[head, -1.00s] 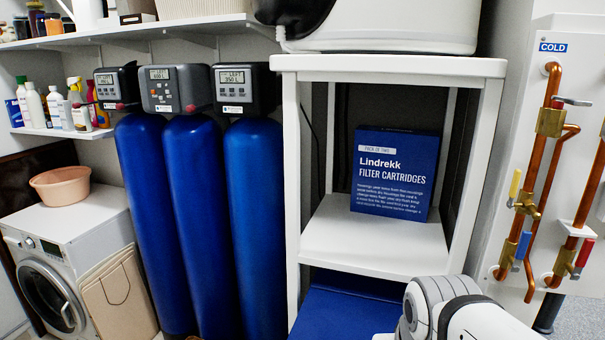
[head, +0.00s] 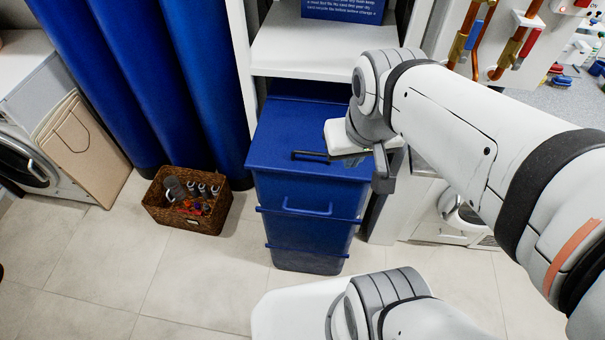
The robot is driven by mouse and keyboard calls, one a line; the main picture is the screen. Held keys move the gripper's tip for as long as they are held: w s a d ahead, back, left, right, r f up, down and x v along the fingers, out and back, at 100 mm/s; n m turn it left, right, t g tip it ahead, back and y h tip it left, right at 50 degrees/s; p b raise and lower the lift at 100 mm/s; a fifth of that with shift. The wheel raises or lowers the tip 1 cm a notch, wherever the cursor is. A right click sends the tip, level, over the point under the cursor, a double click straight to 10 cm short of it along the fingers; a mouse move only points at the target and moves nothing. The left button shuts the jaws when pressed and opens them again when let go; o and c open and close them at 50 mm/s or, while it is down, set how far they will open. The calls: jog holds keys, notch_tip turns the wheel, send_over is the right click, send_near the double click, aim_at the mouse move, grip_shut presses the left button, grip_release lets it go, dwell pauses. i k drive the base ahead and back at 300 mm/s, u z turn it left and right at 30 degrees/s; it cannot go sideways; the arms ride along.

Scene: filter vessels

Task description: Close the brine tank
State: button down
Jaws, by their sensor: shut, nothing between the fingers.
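The brine tank (head: 305,235) is a blue upright bin under the white shelf unit, with a blue handle (head: 307,208) on its front. Its blue lid (head: 285,125) lies over the top and looks flat. A darker blue strip shows behind it, under the shelf. I cannot tell whether the lid is fully seated. My gripper (head: 308,156) is shut and empty, with its dark fingers over the front part of the lid. I cannot tell whether they touch it. My wrist hides the lid's right side.
A wicker basket (head: 188,202) with bottles stands on the floor left of the tank. Blue filter vessels (head: 205,80) rise behind it. The white shelf (head: 310,50) overhangs the tank's back. Copper pipes (head: 515,40) are at the upper right. Tiled floor is clear at the front left.

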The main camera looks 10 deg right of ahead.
aim_at(310, 224)
jog(key=z, duration=0.4)
jog(key=k, duration=1.4)
jog(key=u, duration=0.35)
jog(key=i, duration=1)
jog(key=u, duration=0.05)
